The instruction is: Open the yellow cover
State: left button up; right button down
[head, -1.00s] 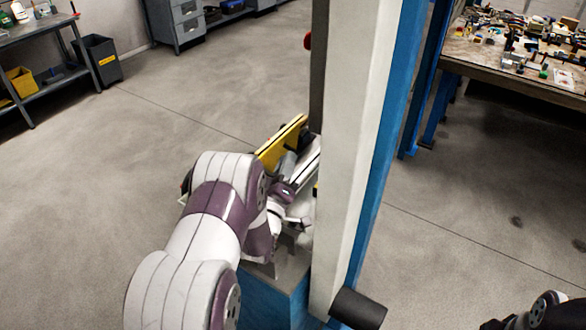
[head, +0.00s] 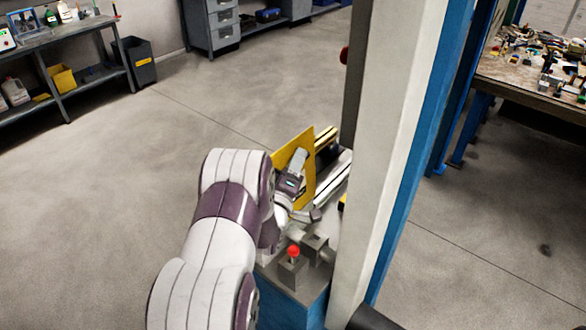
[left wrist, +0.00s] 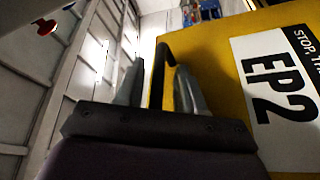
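The yellow cover (head: 309,165) stands raised and tilted on the machine in the head view, partly behind my left arm. In the left wrist view the yellow cover (left wrist: 222,75) fills the right side, with a white label reading EP2. My right gripper does not show.
A white and blue post (head: 385,150) stands just right of the machine and hides part of it. A red button (head: 293,251) sits on a grey box in front. A cluttered workbench (head: 520,85) is at the right; the floor at left is clear.

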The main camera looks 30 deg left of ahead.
pick_arm(q)
jog(key=shift+s+d+f, duration=0.1)
jog(key=shift+s+f, duration=0.1)
jog(key=shift+s, duration=0.15)
jog(key=b+v, duration=0.4)
jog(key=v, duration=0.8)
jog(key=shift+r, duration=0.15)
